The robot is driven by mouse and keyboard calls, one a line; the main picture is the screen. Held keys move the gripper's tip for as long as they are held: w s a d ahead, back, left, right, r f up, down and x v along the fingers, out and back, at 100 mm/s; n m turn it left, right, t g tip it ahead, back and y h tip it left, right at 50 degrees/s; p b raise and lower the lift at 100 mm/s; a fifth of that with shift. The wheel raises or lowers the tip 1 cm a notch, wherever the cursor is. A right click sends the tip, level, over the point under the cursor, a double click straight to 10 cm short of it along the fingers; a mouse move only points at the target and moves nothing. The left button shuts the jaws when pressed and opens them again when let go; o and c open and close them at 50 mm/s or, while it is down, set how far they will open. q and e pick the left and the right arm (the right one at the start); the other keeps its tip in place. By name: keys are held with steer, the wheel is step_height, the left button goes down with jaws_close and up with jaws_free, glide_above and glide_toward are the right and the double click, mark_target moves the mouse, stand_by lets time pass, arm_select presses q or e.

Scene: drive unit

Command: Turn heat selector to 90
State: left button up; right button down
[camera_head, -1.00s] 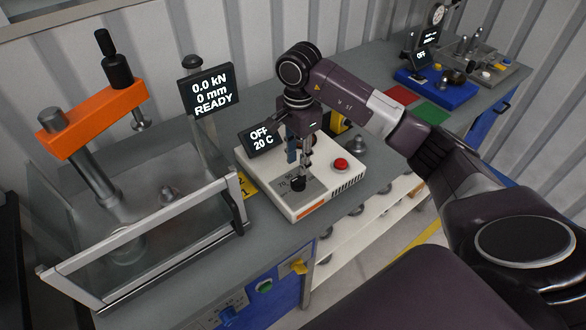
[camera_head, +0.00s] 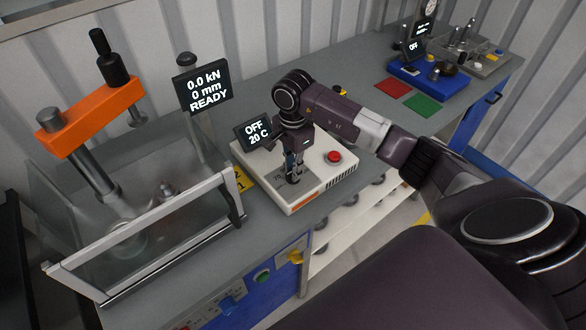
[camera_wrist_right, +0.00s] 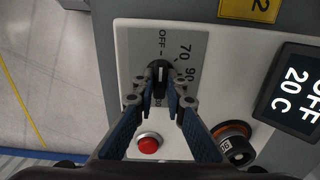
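The heat selector is a black knob (camera_wrist_right: 160,78) with a pale pointer line, on a grey plate marked OFF, 70 and 90; a further mark is partly hidden. It sits on the white heater unit (camera_head: 316,194). Its tilted display (camera_head: 257,132) reads OFF, 20 C, as it does in the right wrist view (camera_wrist_right: 295,92). My right gripper (camera_head: 293,179) points down at the knob. In the right wrist view its fingertips (camera_wrist_right: 160,98) stand spread on either side of the knob; no firm grip shows. My left gripper is not in view.
A red button (camera_head: 333,157) and an orange-ringed black part (camera_wrist_right: 234,143) are close to the knob. A press with an orange arm (camera_head: 92,118) and clear guard stands left. Red (camera_head: 393,88) and green (camera_head: 422,105) mats and a blue device (camera_head: 432,80) lie farther back.

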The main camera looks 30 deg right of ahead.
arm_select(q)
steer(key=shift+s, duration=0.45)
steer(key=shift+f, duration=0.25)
arm_select(e)
steer(key=m+b, duration=0.2)
steer(key=shift+f+m, duration=0.1)
steer(key=shift+m, duration=0.3)
steer(key=m+b, duration=0.2)
steer(key=shift+m, duration=0.3)
steer(key=m+b, duration=0.2)
steer(key=m, duration=0.1)
steer(key=shift+m, duration=0.3)
steer(key=m+b, duration=0.1)
steer(key=m, duration=0.3)
steer(key=shift+m+b, duration=0.3)
steer(key=shift+b, duration=0.05)
arm_select(q)
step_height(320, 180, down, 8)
steer(key=b, duration=0.1)
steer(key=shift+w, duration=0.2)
arm_select(e)
steer(key=shift+r+m, duration=0.2)
steer(key=shift+m, duration=1.9)
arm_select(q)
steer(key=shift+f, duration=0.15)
arm_select(e)
steer(key=shift+w, duration=0.1)
steer(key=c, duration=2)
jaws_free()
